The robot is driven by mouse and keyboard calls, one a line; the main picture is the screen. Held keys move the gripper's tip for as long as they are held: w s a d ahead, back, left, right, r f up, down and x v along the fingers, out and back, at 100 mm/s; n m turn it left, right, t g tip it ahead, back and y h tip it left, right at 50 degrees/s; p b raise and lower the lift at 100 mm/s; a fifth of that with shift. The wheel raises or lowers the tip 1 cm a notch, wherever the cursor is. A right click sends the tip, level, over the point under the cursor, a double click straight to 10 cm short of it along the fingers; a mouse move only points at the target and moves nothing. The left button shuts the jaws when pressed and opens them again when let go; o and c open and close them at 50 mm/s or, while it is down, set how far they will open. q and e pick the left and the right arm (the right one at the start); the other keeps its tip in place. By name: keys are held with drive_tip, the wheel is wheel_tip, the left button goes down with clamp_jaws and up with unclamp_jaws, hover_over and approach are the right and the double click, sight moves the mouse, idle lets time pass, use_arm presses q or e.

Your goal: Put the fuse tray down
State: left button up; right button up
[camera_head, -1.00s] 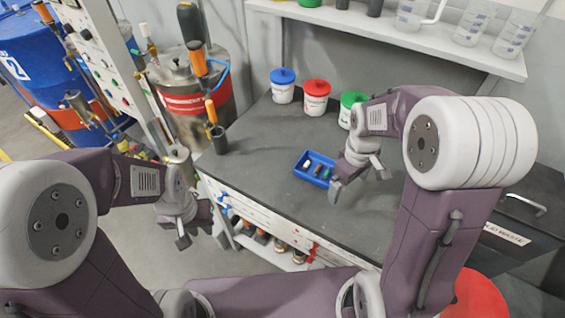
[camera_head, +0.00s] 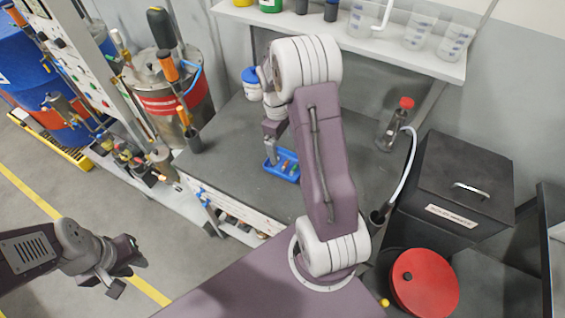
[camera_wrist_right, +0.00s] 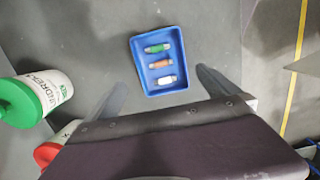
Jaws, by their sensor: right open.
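The fuse tray is a small blue tray (camera_head: 291,176) lying on the dark grey bench top. In the right wrist view the tray (camera_wrist_right: 139,70) holds a green, an orange and a white fuse in a row. My right gripper (camera_head: 273,143) is by the tray, its arm hiding part of the bench. In the right wrist view my right gripper (camera_wrist_right: 165,92) has its fingers wide apart, one on each side of the tray's near end, not visibly touching it. My left gripper (camera_head: 124,275) hangs empty over the floor at lower left, fingers apart.
A green-lidded white tub (camera_wrist_right: 48,92) and a red-lidded tub (camera_wrist_right: 47,153) stand left of the right gripper. A blue-lidded tub (camera_head: 251,84) stands at the bench's back. A red-capped bottle (camera_head: 393,128) and black bin (camera_head: 455,185) are at right. Bench left of the tray is clear.

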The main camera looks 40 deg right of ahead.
sight(286, 164)
drive_tip(key=f, duration=0.3)
drive_tip(key=shift+s+d+f, duration=0.1)
drive_tip(key=shift+s+f, duration=0.15)
drive_tip(key=shift+f, duration=0.15)
drive_tip(key=f, duration=0.3)
drive_tip(key=f+p, duration=0.1)
drive_tip(key=shift+s+f, duration=0.25)
drive_tip(key=shift+s, duration=0.05)
drive_tip(key=shift+f, duration=0.4)
drive_tip(key=shift+r, duration=0.1)
drive_tip(key=c, duration=1.1)
drive_tip(key=shift+w+r, duration=0.1)
drive_tip(key=shift+r, duration=0.6)
wheel_tip(286, 164, up, 3)
drive_tip(key=shift+f, duration=0.15)
drive_tip(key=s+r, duration=0.2)
drive_tip(key=s, duration=0.2)
drive_tip(key=s+d+r+b, duration=0.1)
drive_tip(key=s+r, duration=0.1)
drive_tip(key=s, duration=0.1)
drive_tip(key=s+r, duration=0.3)
drive_tip(key=s, duration=0.1)
drive_tip(key=shift+s+d, duration=0.25)
drive_tip(key=shift+s, duration=0.1)
